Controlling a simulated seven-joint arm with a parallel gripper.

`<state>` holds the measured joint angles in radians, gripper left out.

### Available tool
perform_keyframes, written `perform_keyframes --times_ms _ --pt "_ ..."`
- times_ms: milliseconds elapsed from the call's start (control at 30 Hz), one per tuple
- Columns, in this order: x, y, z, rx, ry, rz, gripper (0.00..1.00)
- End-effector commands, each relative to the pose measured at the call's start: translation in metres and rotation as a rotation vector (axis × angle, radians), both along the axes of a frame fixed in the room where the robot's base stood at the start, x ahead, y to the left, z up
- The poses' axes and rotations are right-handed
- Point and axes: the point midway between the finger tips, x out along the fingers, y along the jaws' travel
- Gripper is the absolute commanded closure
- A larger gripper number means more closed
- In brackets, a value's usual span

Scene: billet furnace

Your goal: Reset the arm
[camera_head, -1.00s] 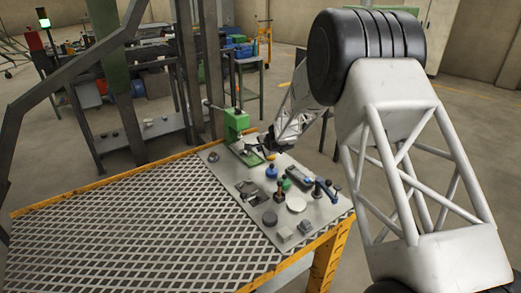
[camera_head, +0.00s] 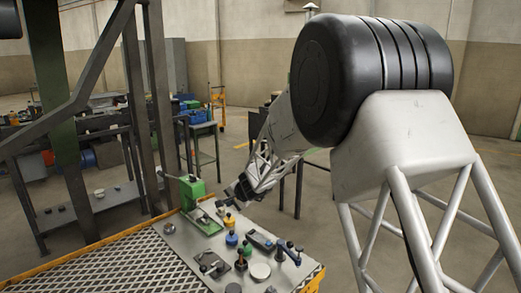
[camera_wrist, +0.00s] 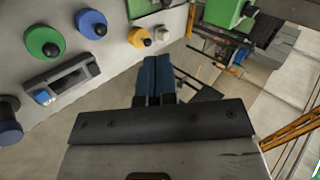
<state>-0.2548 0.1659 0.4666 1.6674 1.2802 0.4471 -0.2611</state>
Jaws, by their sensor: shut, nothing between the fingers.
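My arm reaches from the right over a light metal panel (camera_head: 180,236) on the table. My gripper (camera_head: 231,190) is above the panel's far right edge, beside the green press-like device (camera_head: 200,204). In the wrist view, the two dark blue fingers (camera_wrist: 157,62) are together, with nothing between them. They point past the panel's edge, apart from the knobs. A yellow knob (camera_wrist: 139,37), a blue knob (camera_wrist: 91,24) and a green knob (camera_wrist: 45,42) show on the panel there.
The mesh table (camera_head: 110,270) with a yellow edge fills the lower left. Dark steel posts (camera_head: 157,90) stand behind it at left. Open floor lies beyond the panel.

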Motion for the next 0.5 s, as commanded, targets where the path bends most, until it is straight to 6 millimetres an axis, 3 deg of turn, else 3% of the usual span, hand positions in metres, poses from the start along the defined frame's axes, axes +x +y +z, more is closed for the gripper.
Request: perform_keyframes --times_ms 233,500 --pt "-0.055 -0.039 0.055 -0.060 -0.022 0.086 1.00" --pt "-0.122 -0.080 0.098 -0.138 -0.030 0.174 1.00"
